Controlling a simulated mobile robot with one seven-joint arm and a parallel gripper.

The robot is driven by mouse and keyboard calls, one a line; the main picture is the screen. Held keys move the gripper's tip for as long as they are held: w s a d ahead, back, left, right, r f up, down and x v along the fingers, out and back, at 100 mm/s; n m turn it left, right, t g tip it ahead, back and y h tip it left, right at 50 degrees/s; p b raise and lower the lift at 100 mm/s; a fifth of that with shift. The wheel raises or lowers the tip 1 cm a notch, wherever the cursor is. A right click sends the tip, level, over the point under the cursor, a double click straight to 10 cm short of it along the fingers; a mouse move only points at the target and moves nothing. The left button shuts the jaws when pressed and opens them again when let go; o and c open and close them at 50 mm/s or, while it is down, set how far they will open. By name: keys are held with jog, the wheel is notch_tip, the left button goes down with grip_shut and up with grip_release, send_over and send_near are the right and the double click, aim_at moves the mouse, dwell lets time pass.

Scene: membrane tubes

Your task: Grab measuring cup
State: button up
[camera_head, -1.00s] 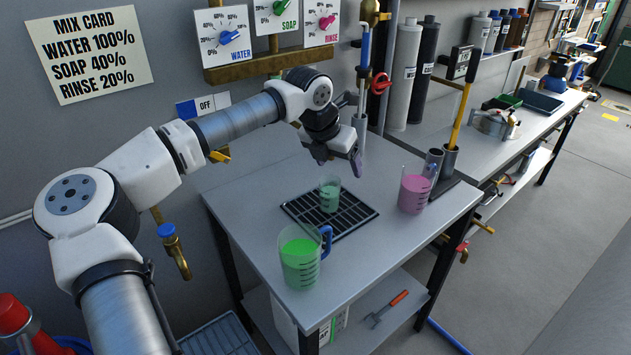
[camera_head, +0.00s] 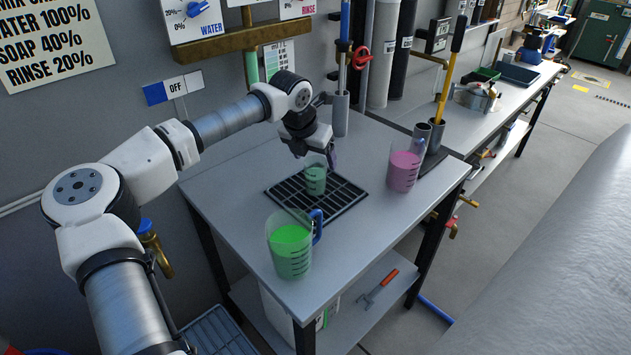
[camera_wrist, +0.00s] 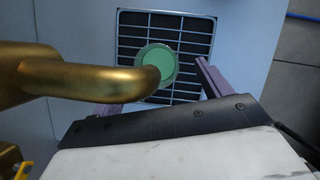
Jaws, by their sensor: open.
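A small clear measuring cup (camera_head: 315,183) with green liquid stands upright on the black drain grate (camera_head: 345,208). My gripper (camera_head: 318,160) is open and points down at the cup's rim, with its fingers close around the top. I cannot tell whether they touch it. In the wrist view the cup (camera_wrist: 158,62) shows from above as a round green disc. It lies between the two purple fingers of my gripper (camera_wrist: 157,82). A brass spout (camera_wrist: 90,80) crosses in front and hides part of the left finger and the cup's edge.
A larger jug with bright green liquid (camera_head: 290,250) stands at the table's front, its blue handle on the right. A jug with pink liquid (camera_head: 403,170) stands right of the grate. Steel tube holders (camera_head: 432,136) are behind it. Bare tabletop (camera_head: 230,190) lies left of the grate.

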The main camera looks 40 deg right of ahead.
aim_at(314, 167)
jog(key=x, duration=0.3)
jog(key=b+x, duration=0.1)
jog(key=x, duration=0.1)
jog(key=shift+w+a+f, duration=0.1)
jog(key=shift+a+f, duration=0.05)
jog(key=shift+a, duration=0.25)
jog(key=c, duration=1.2)
jog(key=shift+a+r, duration=0.15)
jog(key=shift+r, duration=0.1)
jog(key=shift+c, duration=0.2)
